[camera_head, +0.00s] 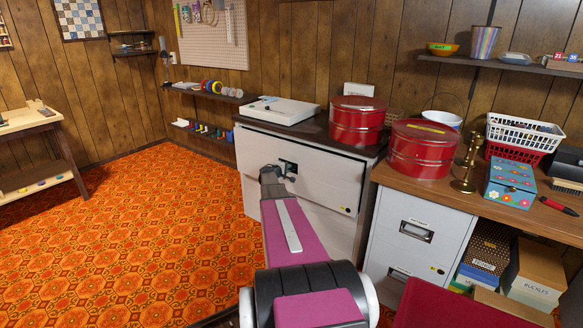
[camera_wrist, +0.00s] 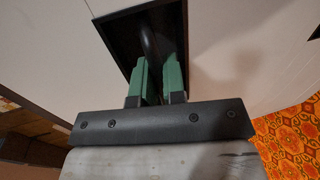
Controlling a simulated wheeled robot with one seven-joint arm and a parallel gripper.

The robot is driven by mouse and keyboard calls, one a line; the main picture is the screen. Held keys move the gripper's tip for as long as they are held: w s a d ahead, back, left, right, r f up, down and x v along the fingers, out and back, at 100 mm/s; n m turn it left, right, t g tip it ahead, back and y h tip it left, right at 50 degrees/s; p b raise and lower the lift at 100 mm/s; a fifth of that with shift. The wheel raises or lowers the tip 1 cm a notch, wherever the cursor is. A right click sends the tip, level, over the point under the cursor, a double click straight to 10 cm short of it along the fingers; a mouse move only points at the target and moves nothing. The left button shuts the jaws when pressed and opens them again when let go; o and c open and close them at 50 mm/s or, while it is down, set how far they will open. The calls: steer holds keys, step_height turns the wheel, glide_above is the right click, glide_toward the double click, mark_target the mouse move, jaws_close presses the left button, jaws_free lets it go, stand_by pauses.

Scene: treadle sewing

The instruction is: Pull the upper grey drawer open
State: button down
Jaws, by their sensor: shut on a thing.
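The upper grey drawer (camera_head: 330,172) is the top front of the pale cabinet under a dark top, in the middle of the head view. Its handle sits in a dark recess, partly covered by my gripper (camera_head: 285,170). In the wrist view, the drawer front (camera_wrist: 225,50) fills much of the picture. My gripper's green fingers (camera_wrist: 158,72) reach into the dark recess and are shut on the dark curved handle bar (camera_wrist: 148,38).
A white case (camera_head: 278,110) and a red tin (camera_head: 357,122) stand on the cabinet top. To the right, a second grey drawer unit (camera_head: 440,222) stands under a wooden worktop (camera_head: 392,172). The orange patterned floor (camera_head: 150,220) is clear on the left.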

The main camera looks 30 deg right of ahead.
steer(key=f+v, duration=0.3)
steer(key=v, duration=1.1)
steer(key=a+f+v, duration=0.1)
steer(key=f+v, duration=0.2)
steer(key=v, duration=1.1)
steer(key=shift+s+a, duration=0.35)
steer(key=shift+r, duration=0.1)
steer(key=c, duration=1.2)
jaws_free()
steer(key=shift+a, duration=0.1)
steer(key=v, duration=1)
steer(key=shift+s+a, duration=0.1)
steer(key=shift+a, duration=0.2)
